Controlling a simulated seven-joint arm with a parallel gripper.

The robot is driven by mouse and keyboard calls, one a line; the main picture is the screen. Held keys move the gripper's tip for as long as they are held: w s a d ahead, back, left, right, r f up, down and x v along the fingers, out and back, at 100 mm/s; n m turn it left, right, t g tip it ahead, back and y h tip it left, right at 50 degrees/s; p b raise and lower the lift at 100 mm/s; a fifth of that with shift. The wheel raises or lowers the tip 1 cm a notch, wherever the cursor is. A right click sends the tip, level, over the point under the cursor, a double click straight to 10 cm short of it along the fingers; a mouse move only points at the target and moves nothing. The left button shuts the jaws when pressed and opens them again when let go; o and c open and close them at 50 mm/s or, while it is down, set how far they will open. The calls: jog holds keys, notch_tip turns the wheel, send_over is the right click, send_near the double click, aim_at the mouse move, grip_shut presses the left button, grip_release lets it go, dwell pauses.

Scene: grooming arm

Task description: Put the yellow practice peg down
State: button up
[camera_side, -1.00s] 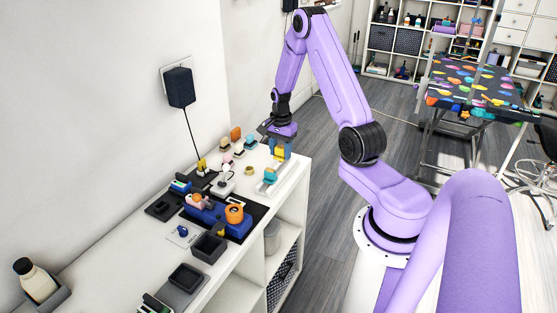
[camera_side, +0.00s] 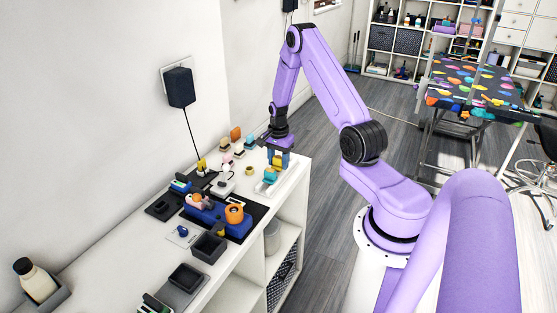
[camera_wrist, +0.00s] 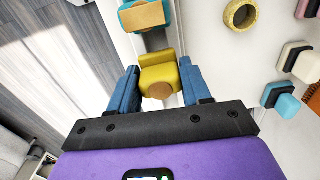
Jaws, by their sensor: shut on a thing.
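The yellow practice peg (camera_wrist: 158,72) is between the two blue fingers of my gripper (camera_wrist: 158,78) in the wrist view. A round tan end shows on its near side. In the side view the yellow peg (camera_side: 277,163) shows small under my gripper (camera_side: 279,158), low over a pale holder (camera_side: 285,178) at the shelf unit's far end. I cannot tell whether the peg's underside touches the holder. A teal peg (camera_side: 269,177) with a tan top stands just in front of it; it also shows in the wrist view (camera_wrist: 133,18).
A yellow ring (camera_wrist: 240,15) lies on the white top beside the holder. Several small two-tone blocks (camera_wrist: 285,98) stand along the wall side. A blue stand with an orange roll (camera_side: 234,213) sits nearer on a black mat. The top's open edge is close by my gripper.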

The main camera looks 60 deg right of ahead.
jog(key=shift+f, duration=0.45)
jog(key=o, duration=0.9)
jog(key=shift+o, duration=0.2)
jog(key=shift+r, duration=0.1)
